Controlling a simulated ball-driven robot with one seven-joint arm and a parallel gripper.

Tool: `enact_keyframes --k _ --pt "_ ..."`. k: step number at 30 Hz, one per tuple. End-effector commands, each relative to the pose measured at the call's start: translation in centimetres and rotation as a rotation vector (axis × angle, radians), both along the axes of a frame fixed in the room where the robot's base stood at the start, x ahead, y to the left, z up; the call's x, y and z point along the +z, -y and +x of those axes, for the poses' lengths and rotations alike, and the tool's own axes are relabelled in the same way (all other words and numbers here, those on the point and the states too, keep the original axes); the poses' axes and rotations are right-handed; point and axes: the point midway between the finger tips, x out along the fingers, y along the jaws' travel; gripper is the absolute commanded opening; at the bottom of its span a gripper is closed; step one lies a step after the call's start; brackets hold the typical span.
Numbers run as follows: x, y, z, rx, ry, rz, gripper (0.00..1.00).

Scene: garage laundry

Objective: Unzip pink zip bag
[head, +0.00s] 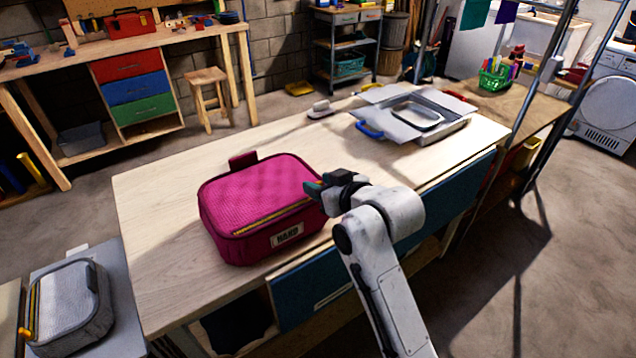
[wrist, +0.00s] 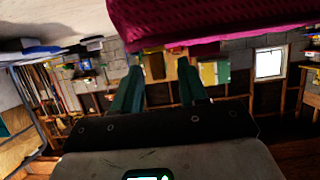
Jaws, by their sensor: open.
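The pink zip bag (head: 262,208) sits on the light wooden table, with a dark trim and a name label on its front side. A yellow zip line (head: 272,215) runs along the front edge of its top, and a dark pink tab stands at its back edge. My gripper (head: 314,189) is at the bag's right end, close to the right end of the zip. I cannot tell whether it touches the bag. In the wrist view my two green fingers (wrist: 158,75) are apart with nothing between them, and the bag (wrist: 215,18) fills the top edge. The zip pull is hidden.
The wooden table (head: 160,200) is bare left of the bag. A grey brush (head: 320,109) and a metal tray (head: 455,130) with flat sheets lie toward its far right. A grey zip bag (head: 66,308) is on a separate surface at lower left.

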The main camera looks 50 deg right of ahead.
Motion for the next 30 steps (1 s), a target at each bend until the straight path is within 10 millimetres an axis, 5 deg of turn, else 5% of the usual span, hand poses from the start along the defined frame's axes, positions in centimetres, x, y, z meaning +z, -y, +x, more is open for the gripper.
enact_keyframes --k 14,27,30 --pt "-0.51 0.30 1.14 0.000 0.000 -0.001 0.42" --pt "-0.52 0.29 1.12 0.001 -0.001 0.000 0.00" --pt "-0.52 0.29 1.11 0.001 -0.001 0.000 0.00"
